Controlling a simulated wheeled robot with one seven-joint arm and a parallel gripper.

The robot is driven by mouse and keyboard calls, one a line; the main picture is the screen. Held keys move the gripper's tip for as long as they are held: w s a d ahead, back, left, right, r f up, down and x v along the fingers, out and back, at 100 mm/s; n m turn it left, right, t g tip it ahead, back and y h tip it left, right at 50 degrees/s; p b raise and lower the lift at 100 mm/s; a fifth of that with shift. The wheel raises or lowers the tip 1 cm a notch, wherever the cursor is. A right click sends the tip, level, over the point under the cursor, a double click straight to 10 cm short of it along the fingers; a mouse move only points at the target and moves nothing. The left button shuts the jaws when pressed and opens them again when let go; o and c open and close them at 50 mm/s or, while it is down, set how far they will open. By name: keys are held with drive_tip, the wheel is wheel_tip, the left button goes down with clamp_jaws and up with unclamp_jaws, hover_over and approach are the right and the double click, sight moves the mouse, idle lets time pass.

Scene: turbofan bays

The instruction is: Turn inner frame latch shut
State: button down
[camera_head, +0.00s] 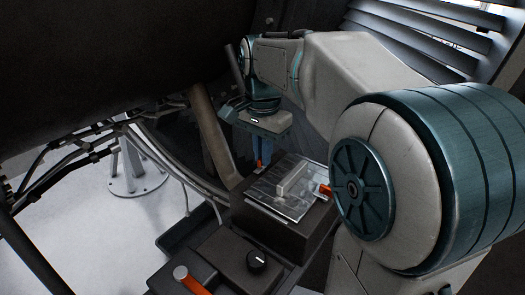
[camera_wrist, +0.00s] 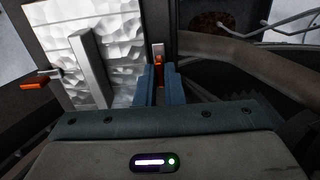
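The inner frame latch (camera_wrist: 160,68) is a small orange lever on a pale metal mount, beside the crinkled silver panel (camera_wrist: 125,45) in the wrist view. The fingers hide the lever's lower part. In the head view my gripper (camera_head: 258,158) points down at the panel's far edge.
A second orange latch (camera_wrist: 34,85) sits at the panel's opposite edge and also shows in the head view (camera_head: 325,190). A raised bar handle (camera_head: 294,180) crosses the panel. A curved pipe (camera_wrist: 240,48) runs close to my gripper's right.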

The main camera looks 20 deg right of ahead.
drive_tip(key=shift+n, duration=0.4)
drive_tip(key=n, duration=1.6)
drive_tip(key=shift+r+n, duration=0.1)
drive_tip(key=shift+n, duration=0.6)
drive_tip(key=c, duration=1.5)
unclamp_jaws()
drive_tip(key=shift+c, duration=0.2)
